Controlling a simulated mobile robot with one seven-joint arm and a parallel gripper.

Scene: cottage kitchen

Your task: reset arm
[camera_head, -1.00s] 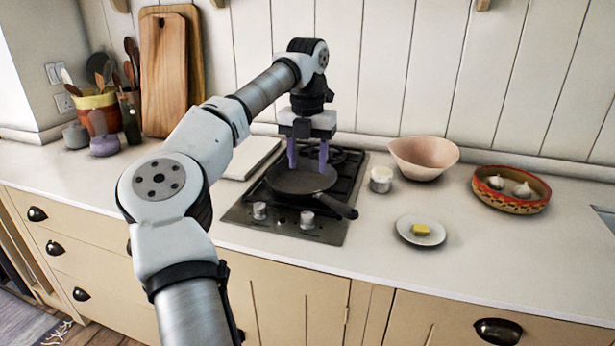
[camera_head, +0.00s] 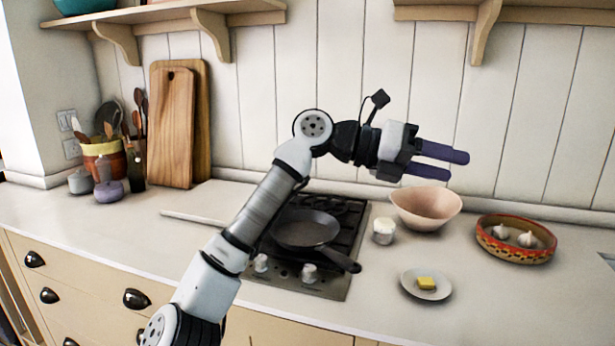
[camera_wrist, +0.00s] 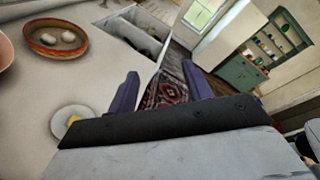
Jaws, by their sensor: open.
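My gripper (camera_head: 445,161) is open and empty in the head view. It is held up in the air with its purple fingers pointing right, above the pink bowl (camera_head: 426,209) in the picture and in front of the panelled wall. In the wrist view the two fingers (camera_wrist: 158,92) stand apart with nothing between them. My arm rises from the lower left, passing in front of the stove's left side.
A black pan (camera_head: 305,229) sits on the stove (camera_head: 340,275). A white jar (camera_head: 384,231), a plate (camera_head: 412,290) with butter (camera_head: 427,283), and a patterned bowl (camera_head: 484,246) with garlic stand on the counter to the right. Shelves (camera_head: 550,13) hang above. Cutting boards (camera_head: 172,130) lean at left.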

